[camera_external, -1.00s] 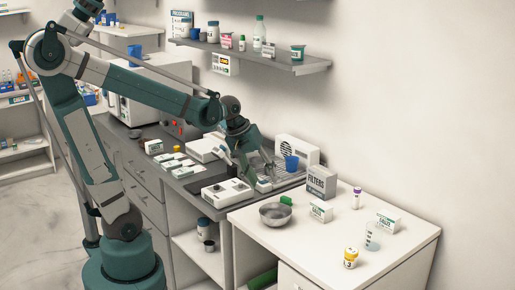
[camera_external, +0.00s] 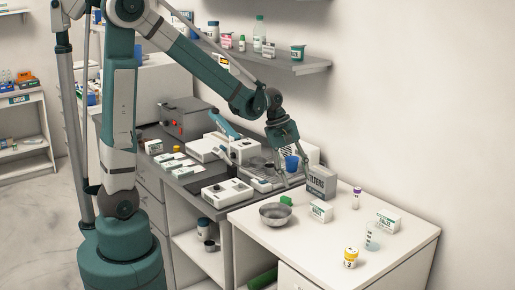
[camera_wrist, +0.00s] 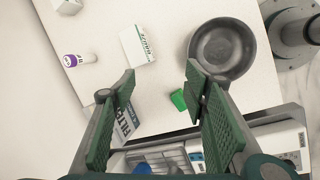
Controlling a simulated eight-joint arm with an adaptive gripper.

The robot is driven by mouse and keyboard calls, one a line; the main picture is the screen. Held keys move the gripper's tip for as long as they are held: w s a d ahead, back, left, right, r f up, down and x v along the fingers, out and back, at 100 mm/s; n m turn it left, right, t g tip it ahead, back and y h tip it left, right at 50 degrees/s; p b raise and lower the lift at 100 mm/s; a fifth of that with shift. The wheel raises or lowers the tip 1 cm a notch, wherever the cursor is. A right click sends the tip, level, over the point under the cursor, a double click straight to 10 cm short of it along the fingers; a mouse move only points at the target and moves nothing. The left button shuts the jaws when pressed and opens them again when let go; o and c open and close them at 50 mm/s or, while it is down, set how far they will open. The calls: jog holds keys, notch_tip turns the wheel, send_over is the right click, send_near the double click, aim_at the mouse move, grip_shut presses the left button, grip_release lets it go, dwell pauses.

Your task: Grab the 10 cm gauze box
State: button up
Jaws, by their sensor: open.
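Two small white boxes with green lettering, apparently gauze, stand on the white table: one near the middle (camera_external: 320,211) and one further right (camera_external: 388,221). The size print is too small to read, so I cannot tell which is the 10 cm one. In the wrist view the nearer gauze box (camera_wrist: 138,46) lies beyond my left finger, and a white box (camera_wrist: 67,5) is cut off at the top edge. My gripper (camera_external: 294,174) is open and empty above the back left of the white table, apart from both boxes. Its spread fingers also show in the wrist view (camera_wrist: 160,78).
A grey filters box (camera_external: 321,183) stands close beside my gripper. A metal bowl (camera_external: 276,214), green object (camera_external: 286,201), purple-capped tube (camera_external: 356,198), beaker (camera_external: 372,236) and yellow jar (camera_external: 350,257) are on the white table. A shelf (camera_external: 300,66) hangs above. The front left tabletop is clear.

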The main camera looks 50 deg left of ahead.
aim_at(320, 203)
jog(key=w+d+f+n+p, duration=0.1)
jog(key=w+p, duration=0.1)
jog(key=w+d+f+n+g+p, duration=0.1)
jog(key=w+d+p, duration=0.1)
jog(key=w+d+f+n+h+p, duration=0.1)
jog(key=w+f+n, duration=0.1)
jog(key=shift+d+g+p, duration=0.35)
jog(key=shift+g+p, duration=0.05)
jog(key=shift+w+d+f+n+p, duration=0.25)
jog(key=shift+w+f+n+p, duration=0.1)
jog(key=shift+f, duration=0.1)
jog(key=shift+d+f, duration=0.1)
jog(key=shift+f, duration=0.1)
jog(key=shift+f, duration=0.15)
jog(key=shift+d+f, duration=0.25)
jog(key=shift+f, duration=0.2)
jog(key=shift+d+f, duration=0.25)
jog(key=shift+f, duration=0.35)
jog(key=shift+f, duration=0.1)
jog(key=shift+p+x, duration=0.3)
jog(key=shift+x, duration=2.2)
jog(key=shift+s+d, duration=0.1)
jog(key=shift+s, duration=0.05)
